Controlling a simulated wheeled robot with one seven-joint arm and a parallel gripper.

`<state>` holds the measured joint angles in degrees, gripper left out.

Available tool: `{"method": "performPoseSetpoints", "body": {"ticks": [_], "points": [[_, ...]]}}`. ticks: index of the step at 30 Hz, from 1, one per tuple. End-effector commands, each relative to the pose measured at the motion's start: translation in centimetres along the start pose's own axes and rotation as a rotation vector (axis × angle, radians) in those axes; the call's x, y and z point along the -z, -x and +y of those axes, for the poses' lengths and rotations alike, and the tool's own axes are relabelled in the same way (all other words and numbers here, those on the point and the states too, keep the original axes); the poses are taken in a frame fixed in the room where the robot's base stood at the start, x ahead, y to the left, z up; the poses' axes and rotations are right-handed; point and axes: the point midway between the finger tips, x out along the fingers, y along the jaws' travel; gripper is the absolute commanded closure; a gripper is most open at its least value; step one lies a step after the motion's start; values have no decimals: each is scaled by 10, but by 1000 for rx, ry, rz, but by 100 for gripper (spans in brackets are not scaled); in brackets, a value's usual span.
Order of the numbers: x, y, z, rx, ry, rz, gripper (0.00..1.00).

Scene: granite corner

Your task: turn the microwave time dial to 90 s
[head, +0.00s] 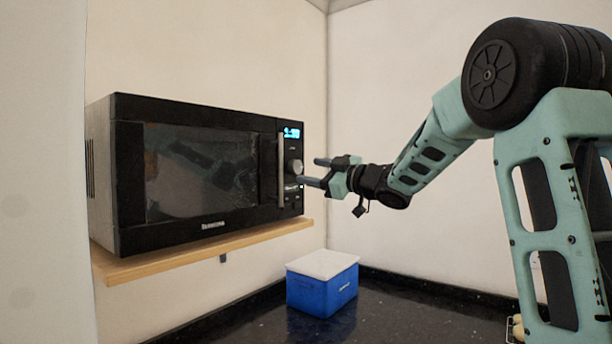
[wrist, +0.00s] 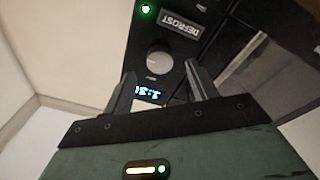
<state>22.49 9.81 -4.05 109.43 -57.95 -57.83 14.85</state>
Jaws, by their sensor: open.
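The black microwave (head: 200,170) has a lit blue display (head: 291,132) at the top of its right-hand panel. Its digits are too small to read surely. The round silver time dial (head: 295,167) is below the display. My gripper (head: 310,172) is open and empty, with its fingers pointing left at the dial from a short distance. In the wrist view, the dial (wrist: 157,59) shows beyond and between my fingertips (wrist: 160,72). The display (wrist: 150,95) also shows there upside down, partly behind the gripper. I see no contact with the dial.
The microwave stands on a wooden shelf (head: 200,250). Its vertical door handle (head: 281,170) is just left of the dial. A DEFROST button (wrist: 182,24) and a green light (wrist: 147,9) show in the wrist view. A blue cooler with white lid (head: 322,300) stands on the dark counter (head: 400,310) below.

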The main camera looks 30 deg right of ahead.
Motion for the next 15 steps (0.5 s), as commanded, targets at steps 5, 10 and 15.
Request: {"method": "performPoseSetpoints", "body": {"ticks": [5,10,15], "points": [[-4,45,-2,-4,3,-2,42],[-4,85,-2,-4,1,-2,42],[-2,116,-1,-3,1,-2,42]]}}
